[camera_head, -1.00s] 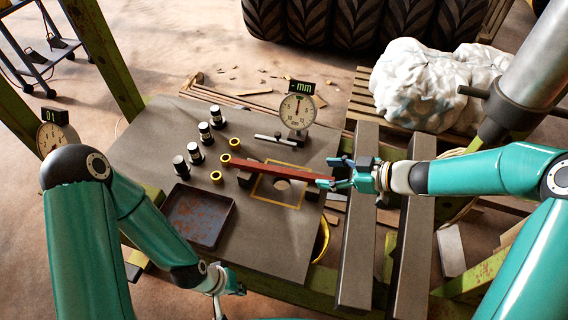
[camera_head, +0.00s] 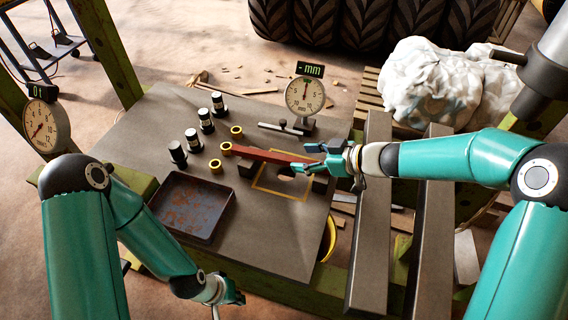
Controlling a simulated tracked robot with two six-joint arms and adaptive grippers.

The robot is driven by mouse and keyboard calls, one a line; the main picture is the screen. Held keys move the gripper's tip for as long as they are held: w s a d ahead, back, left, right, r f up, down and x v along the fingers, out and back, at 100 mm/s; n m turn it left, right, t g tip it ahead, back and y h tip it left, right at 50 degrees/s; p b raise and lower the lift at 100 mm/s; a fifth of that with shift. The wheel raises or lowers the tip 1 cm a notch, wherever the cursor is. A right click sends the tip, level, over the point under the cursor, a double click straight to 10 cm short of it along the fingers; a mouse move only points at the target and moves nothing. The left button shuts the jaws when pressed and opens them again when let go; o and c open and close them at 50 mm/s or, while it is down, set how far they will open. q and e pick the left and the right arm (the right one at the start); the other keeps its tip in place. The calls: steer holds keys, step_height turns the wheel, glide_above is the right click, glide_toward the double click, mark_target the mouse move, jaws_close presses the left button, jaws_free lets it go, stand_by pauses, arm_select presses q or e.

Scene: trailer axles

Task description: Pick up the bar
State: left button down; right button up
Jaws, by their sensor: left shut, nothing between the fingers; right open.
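The bar (camera_head: 268,155) is a long reddish-brown piece lying across dark supports on the grey work mat. My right gripper (camera_head: 311,158) is open at the bar's right end. Its fingers appear to lie on either side of that end, which they partly hide; I cannot tell whether they touch it. My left gripper (camera_head: 228,298) is shut and empty, low in the picture, in front of the mat and well away from the bar.
A dial gauge (camera_head: 305,97) stands behind the bar. Black-and-white cylinders (camera_head: 191,140) and brass rings (camera_head: 216,166) stand left of it. A rusty tray (camera_head: 194,207) is front left. Two thick beams (camera_head: 370,230) lie under my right forearm.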

mark_target(288, 158)
steer(key=b+x, duration=0.2)
steer(key=x, duration=0.2)
steer(key=shift+f+b, duration=0.25)
steer(key=shift+b, duration=0.05)
steer(key=shift+w+a+f, duration=0.15)
steer(key=shift+w+a, duration=0.1)
steer(key=shift+a, duration=0.2)
steer(key=shift+c, duration=0.3)
jaws_close()
steer(key=shift+r, duration=0.25)
